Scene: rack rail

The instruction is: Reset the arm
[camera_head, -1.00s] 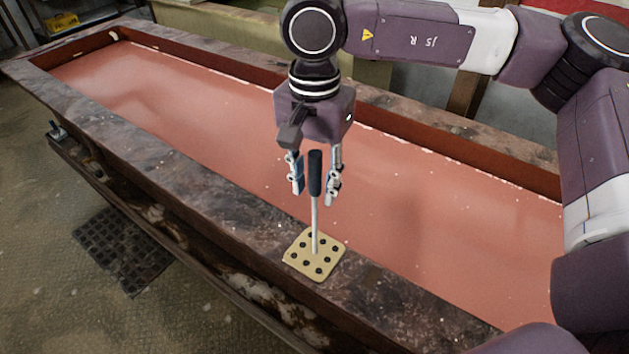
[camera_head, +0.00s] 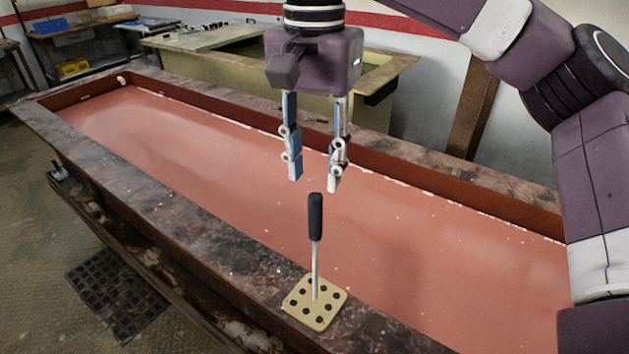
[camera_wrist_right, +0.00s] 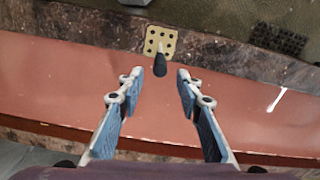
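My right gripper (camera_head: 315,183) is open and empty, pointing down above a screwdriver. Its two fingers also show spread apart in the right wrist view (camera_wrist_right: 155,90). The screwdriver (camera_head: 315,220) has a black handle and a grey metal shaft. It stands upright in a tan square block (camera_head: 327,311) with several dark holes, on the near rim of the long trough. The handle top is below the fingertips, with a gap between. In the right wrist view the screwdriver handle (camera_wrist_right: 160,64) and the block (camera_wrist_right: 152,41) lie beyond the fingertips. My left gripper is not in view.
The long trough (camera_head: 150,200) has a wide stained rim and a flat reddish inside that is clear. A pale green bench (camera_head: 230,65) stands behind it. Shelving with a yellow bin (camera_head: 73,67) is at the back left. A dark mat (camera_head: 120,298) lies on the floor at left.

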